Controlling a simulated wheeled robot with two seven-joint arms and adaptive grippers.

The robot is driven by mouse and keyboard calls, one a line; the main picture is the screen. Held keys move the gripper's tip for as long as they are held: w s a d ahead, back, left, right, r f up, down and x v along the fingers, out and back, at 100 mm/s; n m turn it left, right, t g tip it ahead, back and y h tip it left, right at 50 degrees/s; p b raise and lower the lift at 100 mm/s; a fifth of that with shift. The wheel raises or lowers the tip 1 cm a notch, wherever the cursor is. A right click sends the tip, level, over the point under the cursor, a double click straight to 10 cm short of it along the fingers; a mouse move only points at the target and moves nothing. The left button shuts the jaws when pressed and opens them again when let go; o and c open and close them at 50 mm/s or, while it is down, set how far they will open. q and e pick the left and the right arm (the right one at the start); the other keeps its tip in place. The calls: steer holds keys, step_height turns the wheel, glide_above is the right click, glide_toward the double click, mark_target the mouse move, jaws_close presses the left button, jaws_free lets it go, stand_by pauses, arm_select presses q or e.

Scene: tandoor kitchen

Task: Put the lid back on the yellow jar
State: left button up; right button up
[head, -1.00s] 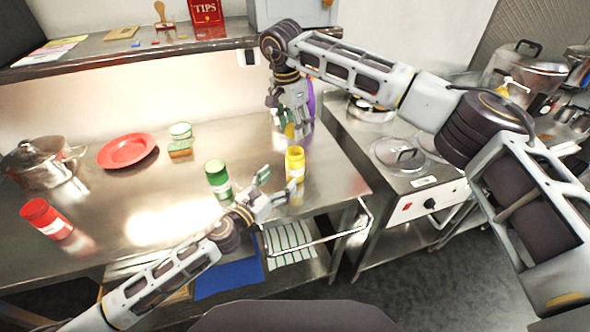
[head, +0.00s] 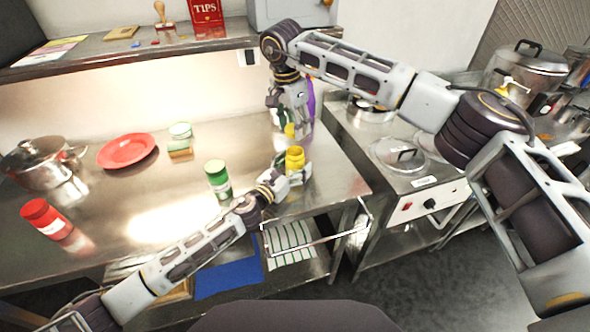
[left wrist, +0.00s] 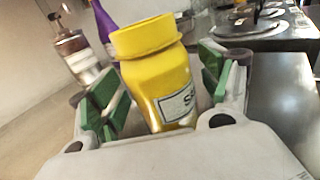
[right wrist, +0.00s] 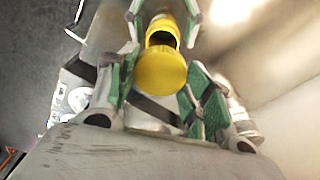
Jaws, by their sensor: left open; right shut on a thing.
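The yellow jar (head: 294,162) stands upright near the table's right end. My left gripper (head: 292,176) is open, with its fingers on either side of the jar. In the left wrist view the jar (left wrist: 160,85), with part of a pale label, is between the green finger pads. My right gripper (head: 289,124) is shut on the yellow lid (head: 289,131), above and behind the jar. In the right wrist view the lid (right wrist: 161,72) is between my fingers, and the jar's dark opening (right wrist: 163,39) shows just beyond it.
A green-topped jar (head: 217,178) stands left of the yellow jar. A purple bottle (head: 310,98) is behind my right gripper. A red jar (head: 46,218), red plate (head: 126,151) and steel pot (head: 40,162) are farther left. A stove (head: 412,190) adjoins the right.

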arm_select(q)
steer(key=shift+w+d, duration=0.25)
steer(key=shift+w, duration=0.1)
steer(key=shift+c, duration=0.2)
steer(key=c, duration=1.5)
arm_select(e)
steer(key=shift+f, duration=2.45)
steer(key=shift+f, duration=0.15)
steer(key=shift+f, duration=0.75)
steer(key=shift+f, duration=0.55)
arm_select(q)
jaws_close()
